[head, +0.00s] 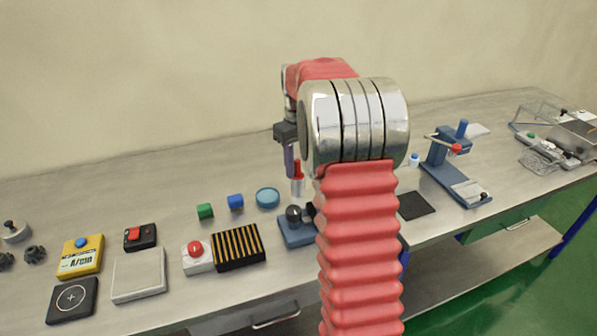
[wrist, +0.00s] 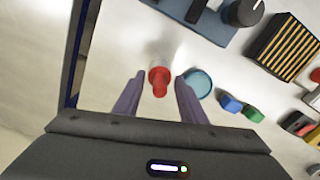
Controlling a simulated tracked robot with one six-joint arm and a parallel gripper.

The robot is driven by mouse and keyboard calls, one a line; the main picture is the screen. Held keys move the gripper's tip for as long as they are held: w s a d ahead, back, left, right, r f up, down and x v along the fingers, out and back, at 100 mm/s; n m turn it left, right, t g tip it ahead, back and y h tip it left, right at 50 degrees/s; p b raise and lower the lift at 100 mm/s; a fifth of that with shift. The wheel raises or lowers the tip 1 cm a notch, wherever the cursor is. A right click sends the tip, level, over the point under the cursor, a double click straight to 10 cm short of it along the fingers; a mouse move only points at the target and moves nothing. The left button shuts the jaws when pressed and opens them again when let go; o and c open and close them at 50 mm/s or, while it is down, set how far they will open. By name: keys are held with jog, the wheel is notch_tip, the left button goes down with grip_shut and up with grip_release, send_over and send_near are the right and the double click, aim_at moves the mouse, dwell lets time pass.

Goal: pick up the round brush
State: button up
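An upright red-topped thing with a pale lower part (head: 298,172) stands on the bench, and it appears to be the round brush. In the wrist view its red top (wrist: 159,82) shows between my fingertips, with clear gaps on both sides. My gripper (wrist: 160,90) is open and empty, pointing down over it. In the head view my gripper (head: 289,160) hangs just left of the red top, partly behind my arm. I cannot tell how far the fingertips are above or behind it.
A blue round dish (head: 268,198) stands close by, with a blue cube (head: 236,201) and a green cube (head: 205,211) to its left. A blue base with a dark knob (head: 297,232) is in front. A black-and-yellow striped block (head: 238,248) lies front left. The bench behind is clear.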

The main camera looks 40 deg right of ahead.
jog(key=shift+c, duration=0.2)
grip_shut()
jog(key=shift+r, duration=0.15)
notch_tip(320, 180, up, 10)
jog(key=shift+f, duration=0.2)
jog(key=shift+r, duration=0.1)
dwell(0.4)
jog(key=shift+s, duration=0.1)
dwell(0.5)
